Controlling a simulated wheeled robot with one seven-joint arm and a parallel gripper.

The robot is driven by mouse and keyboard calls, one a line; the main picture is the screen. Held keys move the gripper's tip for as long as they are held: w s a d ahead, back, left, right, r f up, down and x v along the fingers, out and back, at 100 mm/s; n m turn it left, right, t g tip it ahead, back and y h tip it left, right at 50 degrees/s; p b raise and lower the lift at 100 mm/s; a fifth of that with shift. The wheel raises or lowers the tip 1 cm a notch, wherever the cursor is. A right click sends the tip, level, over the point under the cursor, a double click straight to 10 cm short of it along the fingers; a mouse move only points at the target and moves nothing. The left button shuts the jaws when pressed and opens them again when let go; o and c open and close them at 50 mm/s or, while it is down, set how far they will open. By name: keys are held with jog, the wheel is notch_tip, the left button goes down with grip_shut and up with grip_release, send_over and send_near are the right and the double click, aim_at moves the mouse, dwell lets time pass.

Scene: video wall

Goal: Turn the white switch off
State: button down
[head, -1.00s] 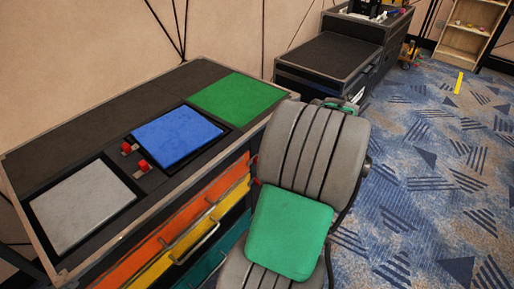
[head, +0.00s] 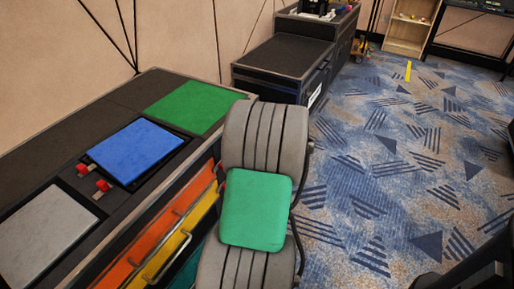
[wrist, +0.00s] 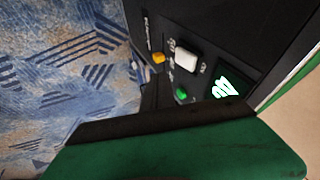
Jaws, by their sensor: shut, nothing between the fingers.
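The white switch (wrist: 186,54) shows in the wrist view as a small pale block on a dark panel (wrist: 205,25). A yellow-orange knob (wrist: 158,57) is to its left and a lit green button (wrist: 181,93) is below it. I cannot tell which way the switch is set. In the head view my own arm hides the gripper, and I cannot see the switch there.
A glowing green display (wrist: 228,88) is right of the green button. In the head view a workbench carries a grey pad (head: 42,235), a blue pad (head: 136,151) and a green pad (head: 195,107), with coloured drawers below. A black cabinet (head: 285,60) stands beyond. Carpet at right is open.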

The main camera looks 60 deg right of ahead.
jog(key=w+f+b, duration=0.1)
jog(key=w+f, duration=0.2)
jog(key=w, duration=0.2)
jog(key=shift+w+d+f, duration=0.3)
jog(key=shift+d+f, duration=0.05)
jog(key=shift+w+f, duration=0.1)
jog(key=shift+w+r+p, duration=0.3)
jog(key=shift+r+p, duration=0.2)
jog(key=shift+r, duration=0.35)
